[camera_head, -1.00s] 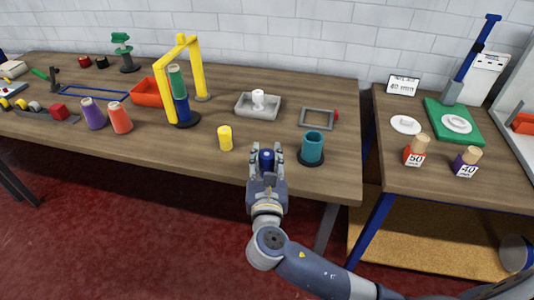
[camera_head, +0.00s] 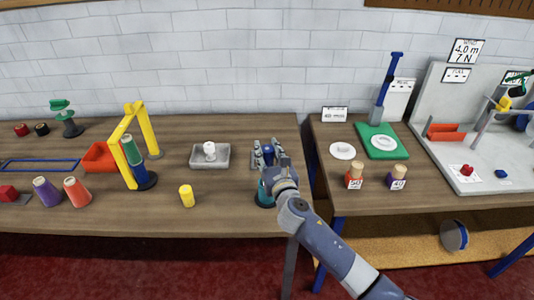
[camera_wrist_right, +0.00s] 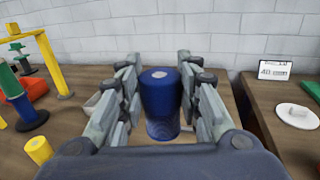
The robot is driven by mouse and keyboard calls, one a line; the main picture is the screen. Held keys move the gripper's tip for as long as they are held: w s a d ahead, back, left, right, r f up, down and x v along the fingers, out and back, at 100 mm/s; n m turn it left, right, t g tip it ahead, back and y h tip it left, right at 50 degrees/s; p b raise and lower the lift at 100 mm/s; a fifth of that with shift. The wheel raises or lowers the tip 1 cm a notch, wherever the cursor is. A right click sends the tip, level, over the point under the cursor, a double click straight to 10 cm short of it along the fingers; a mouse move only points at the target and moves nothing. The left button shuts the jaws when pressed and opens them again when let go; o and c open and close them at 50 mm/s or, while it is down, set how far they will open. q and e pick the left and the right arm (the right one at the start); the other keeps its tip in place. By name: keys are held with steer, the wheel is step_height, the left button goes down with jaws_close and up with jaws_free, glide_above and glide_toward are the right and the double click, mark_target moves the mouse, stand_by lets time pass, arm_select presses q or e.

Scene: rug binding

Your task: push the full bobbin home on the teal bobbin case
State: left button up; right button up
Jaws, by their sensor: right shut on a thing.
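The teal bobbin case (camera_head: 264,193) stands on its dark base near the right front of the wooden table. It is partly covered by my right gripper and wrist. My right gripper (camera_head: 268,152) is shut on a blue bobbin (camera_head: 269,155), which stands upright between the fingers. The bobbin (camera_wrist_right: 160,92) also shows between both fingers in the right wrist view. In the head view the gripper appears over the case, but I cannot tell the height gap between bobbin and case. The case does not show clearly in the wrist view. My left gripper is out of view.
A yellow spool (camera_head: 187,196) stands left of the case. A grey tray (camera_head: 223,162) with a white piece lies behind. A yellow arch (camera_head: 118,150) stands farther left beside stacked spools. A second table (camera_head: 340,187) is at the right across a gap.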

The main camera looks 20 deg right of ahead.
mark_target(267, 166)
step_height(267, 166, down, 5)
steer(key=b, duration=0.4)
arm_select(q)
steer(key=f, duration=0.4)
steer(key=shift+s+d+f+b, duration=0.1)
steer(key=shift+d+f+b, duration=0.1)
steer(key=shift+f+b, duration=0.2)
arm_select(e)
steer(key=shift+f, duration=0.45)
arm_select(q)
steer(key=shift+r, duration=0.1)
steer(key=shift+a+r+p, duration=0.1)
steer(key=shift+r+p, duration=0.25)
steer(key=shift+p, duration=0.1)
stand_by(0.6)
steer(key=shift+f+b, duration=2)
steer(key=shift+b, duration=0.05)
arm_select(e)
steer(key=shift+f, duration=2.25)
steer(key=o, duration=1.1)
